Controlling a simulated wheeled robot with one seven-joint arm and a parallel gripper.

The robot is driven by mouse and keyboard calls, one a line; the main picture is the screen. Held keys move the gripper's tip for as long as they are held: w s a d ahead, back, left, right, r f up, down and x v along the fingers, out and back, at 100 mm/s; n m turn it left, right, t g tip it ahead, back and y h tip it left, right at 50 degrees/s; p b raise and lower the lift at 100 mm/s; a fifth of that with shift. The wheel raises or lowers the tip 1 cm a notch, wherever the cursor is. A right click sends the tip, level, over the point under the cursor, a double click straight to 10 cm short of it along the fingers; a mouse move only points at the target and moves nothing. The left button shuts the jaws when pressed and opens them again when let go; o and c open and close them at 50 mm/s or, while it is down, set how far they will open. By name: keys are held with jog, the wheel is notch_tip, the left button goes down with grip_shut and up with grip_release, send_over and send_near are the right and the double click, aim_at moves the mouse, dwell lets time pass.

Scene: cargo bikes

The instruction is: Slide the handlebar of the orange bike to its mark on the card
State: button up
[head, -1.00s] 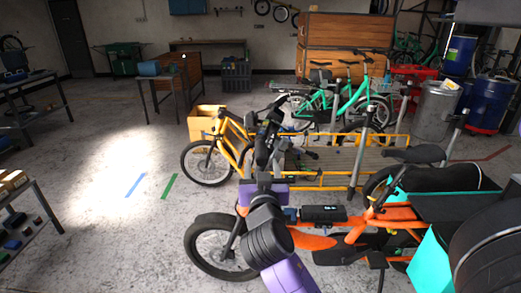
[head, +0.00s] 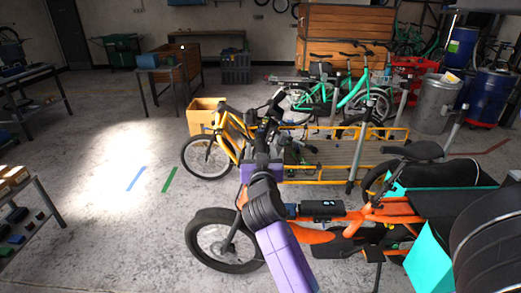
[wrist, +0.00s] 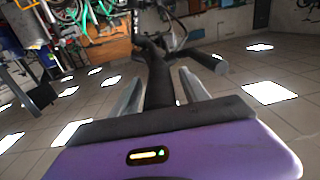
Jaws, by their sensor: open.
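The orange bike (head: 380,217) stands in the foreground of the head view, its front wheel to the left. Its dark handlebar (head: 274,101) rises behind my arm and is partly hidden by it. My gripper (head: 265,140) is at the handlebar, its fingers hard to make out there. In the wrist view my gripper (wrist: 160,95) is open, with a grey finger on each side of a dark post of the handlebar (wrist: 158,80). A handlebar grip sticks out to the right beyond the fingers. I cannot tell whether the fingers touch the post. I cannot make out the card or its mark.
A yellow cargo bike (head: 345,153) stands close behind the orange one, and a green bike (head: 350,97) behind that. A teal cargo box (head: 428,262) is at the right. Open floor with blue (head: 136,178) and green (head: 169,180) strips lies to the left.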

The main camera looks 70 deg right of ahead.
grip_shut()
dwell(1.3)
